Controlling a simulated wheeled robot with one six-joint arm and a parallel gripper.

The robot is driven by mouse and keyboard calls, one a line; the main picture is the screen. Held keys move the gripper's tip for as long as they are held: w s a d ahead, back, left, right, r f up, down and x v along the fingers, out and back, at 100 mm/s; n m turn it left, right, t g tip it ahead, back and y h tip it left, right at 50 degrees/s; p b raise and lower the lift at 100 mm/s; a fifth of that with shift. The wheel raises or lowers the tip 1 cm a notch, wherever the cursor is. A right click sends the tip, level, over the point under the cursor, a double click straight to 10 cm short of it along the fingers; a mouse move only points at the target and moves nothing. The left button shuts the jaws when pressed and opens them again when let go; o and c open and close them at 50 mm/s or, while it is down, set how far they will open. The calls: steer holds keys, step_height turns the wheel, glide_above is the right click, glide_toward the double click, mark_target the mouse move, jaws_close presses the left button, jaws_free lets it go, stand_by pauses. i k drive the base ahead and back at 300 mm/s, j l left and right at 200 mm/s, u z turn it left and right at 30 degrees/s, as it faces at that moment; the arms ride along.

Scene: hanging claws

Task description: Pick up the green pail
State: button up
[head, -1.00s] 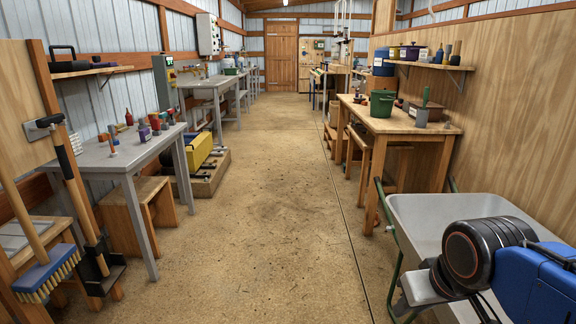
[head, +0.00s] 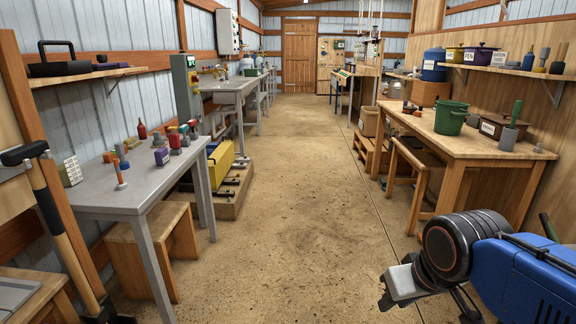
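The green pail (head: 451,117) stands upright on the wooden workbench (head: 462,148) at the right, near the bench's left edge. My gripper (head: 386,292) is at the lower right, at the end of my blue and black arm. It is low, in front of and well short of the bench, apart from the pail. The fingers are small and partly hidden, so I cannot tell whether they are open.
A grey pot with a green-handled tool (head: 509,136) and a labelled box (head: 492,126) stand right of the pail. A shelf (head: 520,70) with pots hangs above. A grey table (head: 130,180) and wooden stool (head: 150,245) stand at the left. The middle floor is clear.

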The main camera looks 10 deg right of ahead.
mark_target(450, 115)
steer(key=i+z, duration=0.25)
steer(key=i, duration=0.6)
steer(key=i+j+z, duration=0.25)
steer(key=i, duration=0.55)
steer(key=l, duration=0.1)
